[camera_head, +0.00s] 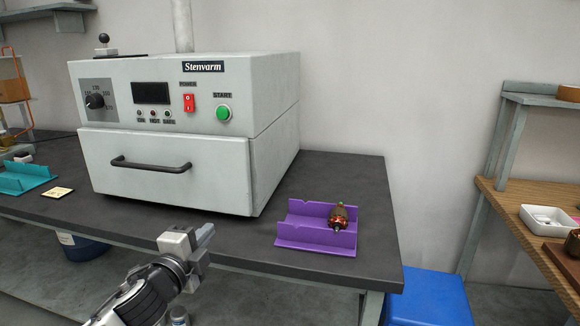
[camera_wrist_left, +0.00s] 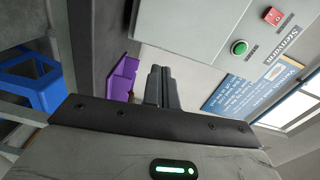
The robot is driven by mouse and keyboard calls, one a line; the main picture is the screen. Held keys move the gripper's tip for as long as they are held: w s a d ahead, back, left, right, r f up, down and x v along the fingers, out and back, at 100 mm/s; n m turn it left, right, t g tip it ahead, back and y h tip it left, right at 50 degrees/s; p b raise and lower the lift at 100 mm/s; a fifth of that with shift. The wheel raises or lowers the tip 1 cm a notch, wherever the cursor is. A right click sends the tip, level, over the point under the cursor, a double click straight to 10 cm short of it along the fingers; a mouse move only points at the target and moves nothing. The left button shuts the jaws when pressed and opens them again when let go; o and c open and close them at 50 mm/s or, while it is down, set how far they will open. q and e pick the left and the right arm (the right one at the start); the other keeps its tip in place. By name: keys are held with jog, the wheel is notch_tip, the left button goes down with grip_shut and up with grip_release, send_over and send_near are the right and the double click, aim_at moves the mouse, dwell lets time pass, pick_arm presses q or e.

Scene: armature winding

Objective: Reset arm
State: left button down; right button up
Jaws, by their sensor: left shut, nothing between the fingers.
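My left gripper (camera_head: 205,235) comes in from the bottom left in the head view, in front of the dark table's front edge and below the oven. Its fingers are shut with nothing between them, and they also show in the left wrist view (camera_wrist_left: 161,88). The red and brown armature (camera_head: 339,217) rests on the right part of the purple tray (camera_head: 300,234), to the right of the gripper and apart from it. The purple tray also shows in the left wrist view (camera_wrist_left: 121,77), partly hidden. My right gripper is not in view.
The grey oven (camera_head: 170,175), with its drawer closed, stands on the dark table (camera_head: 350,180). A teal tray (camera_head: 25,178) and a small yellowish card (camera_head: 57,192) lie at the left. A blue stool (camera_head: 428,298) stands at the right, near a wooden bench (camera_head: 520,215).

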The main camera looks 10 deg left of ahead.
pick_arm(q)
jog(key=s+d+f+n+g, duration=0.3)
jog(key=s+f+n, duration=0.5)
jog(key=s, duration=0.5)
jog(key=s+d+f+n+g, duration=0.3)
jog(key=s+d+f+n, duration=0.2)
jog(key=s+f, duration=0.8)
jog(key=s+n, duration=0.1)
jog(key=n, duration=0.2)
jog(key=shift+s+d+f+n+g+h, duration=0.2)
jog(key=shift+d+f+n+g+h, duration=0.1)
jog(key=shift+g, duration=0.1)
jog(key=shift+a, duration=0.1)
